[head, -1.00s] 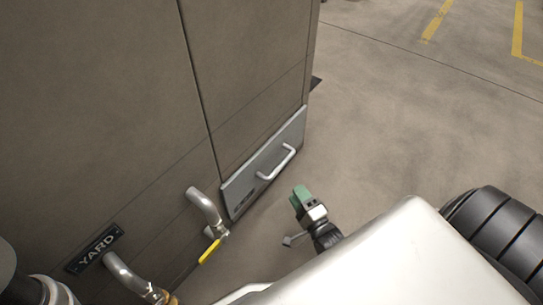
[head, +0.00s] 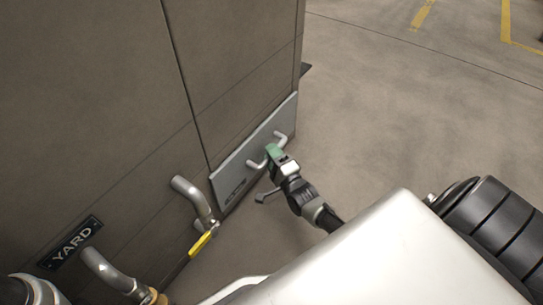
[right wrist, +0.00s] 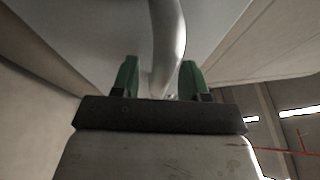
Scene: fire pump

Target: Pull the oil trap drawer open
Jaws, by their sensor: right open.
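The oil trap drawer (head: 232,180) is a grey metal front low in the tan cabinet wall, and it looks shut. Its silver bar handle (head: 281,138) stands out from the front. My right gripper (head: 272,152) is at the handle and hides its middle. In the right wrist view the handle (right wrist: 167,45) runs between the two green fingers of the right gripper (right wrist: 160,80). The fingers are apart, with a gap on each side of the bar. My left gripper is not in view.
Left of the drawer, a bent silver pipe (head: 189,192) with a yellow valve lever (head: 200,244) sticks out. A YARD plate (head: 71,243) and another pipe (head: 105,268) are at lower left. The concrete floor (head: 400,110) at right is clear.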

